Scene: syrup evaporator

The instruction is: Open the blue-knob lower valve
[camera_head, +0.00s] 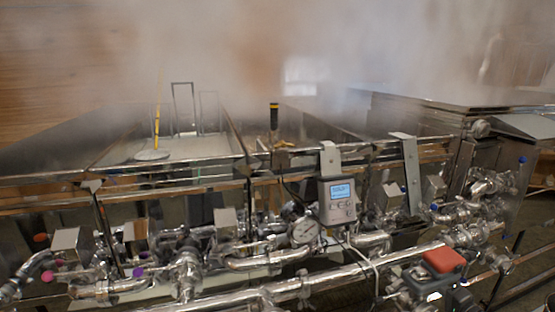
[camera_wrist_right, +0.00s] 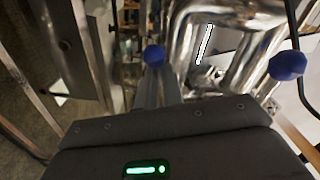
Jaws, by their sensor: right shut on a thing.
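In the right wrist view a round blue knob (camera_wrist_right: 154,55) sits at the tips of my right gripper (camera_wrist_right: 155,78). The fingers are close together and shut on it. A second, larger-looking blue knob (camera_wrist_right: 287,65) stands to the right, apart from the fingers. The head view shows a blue knob (camera_head: 434,206) on the pipework at right and another, higher one (camera_head: 522,160) near the right end. I cannot tell for certain which of these the gripper holds. My right gripper is not recognisable in the head view, and my left gripper is in neither view.
Shiny pipes (camera_head: 300,287) run along the evaporator's front. A grey controller (camera_head: 338,200) and a pressure gauge (camera_head: 305,231) sit mid-front. A red-topped dark box (camera_head: 443,262) stands low at right. Steam blurs the back. Pipes (camera_wrist_right: 205,40) crowd close beside the gripped knob.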

